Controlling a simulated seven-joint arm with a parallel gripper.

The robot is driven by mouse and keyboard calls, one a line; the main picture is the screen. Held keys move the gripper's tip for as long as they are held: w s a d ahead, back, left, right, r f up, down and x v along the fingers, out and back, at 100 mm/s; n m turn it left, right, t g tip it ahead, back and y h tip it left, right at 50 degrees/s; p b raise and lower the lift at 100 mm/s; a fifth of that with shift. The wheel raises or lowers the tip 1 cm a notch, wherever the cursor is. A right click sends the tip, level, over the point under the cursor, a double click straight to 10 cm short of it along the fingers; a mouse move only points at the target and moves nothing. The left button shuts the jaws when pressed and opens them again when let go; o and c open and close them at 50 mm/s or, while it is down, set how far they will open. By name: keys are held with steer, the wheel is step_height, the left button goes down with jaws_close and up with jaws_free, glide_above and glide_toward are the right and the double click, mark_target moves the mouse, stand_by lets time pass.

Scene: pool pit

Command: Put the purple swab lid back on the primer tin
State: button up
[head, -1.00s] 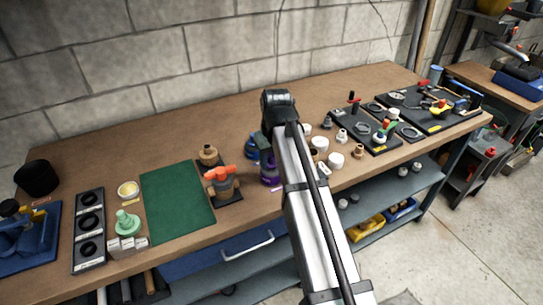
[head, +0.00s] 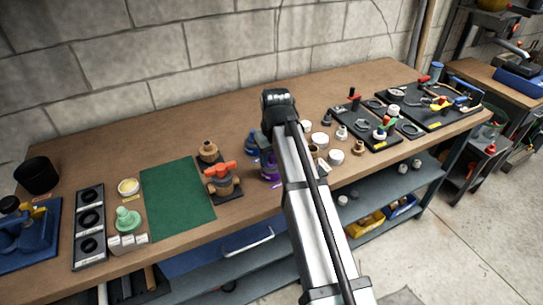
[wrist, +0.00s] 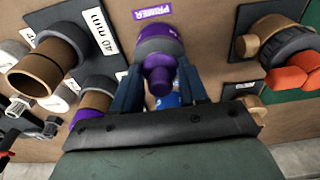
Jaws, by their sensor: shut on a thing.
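The purple swab lid (wrist: 159,79) shows in the wrist view with its narrow knob between the two fingers. My gripper (wrist: 160,66) is shut on it. The purple primer tin (wrist: 154,38) lies directly beyond the lid, in line with it. Lid and tin overlap in this view, so I cannot tell whether the lid is seated or just above the rim. In the head view the purple tin (head: 269,167) stands partly behind my arm. My fingertips and the lid are hidden there.
A purple PRIMER label (wrist: 151,12) lies beside the tin. A blue can (head: 251,142) stands close behind it. An orange-handled valve (head: 221,174) is to the left and white fittings (head: 320,140) to the right. The green mat (head: 177,198) is clear.

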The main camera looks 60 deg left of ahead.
steer(key=o, duration=0.9)
steer(key=shift+o, duration=0.5)
steer(key=o, duration=0.3)
steer(key=shift+r, duration=0.15)
steer(key=shift+r, duration=3.85)
steer(key=shift+d, duration=0.1)
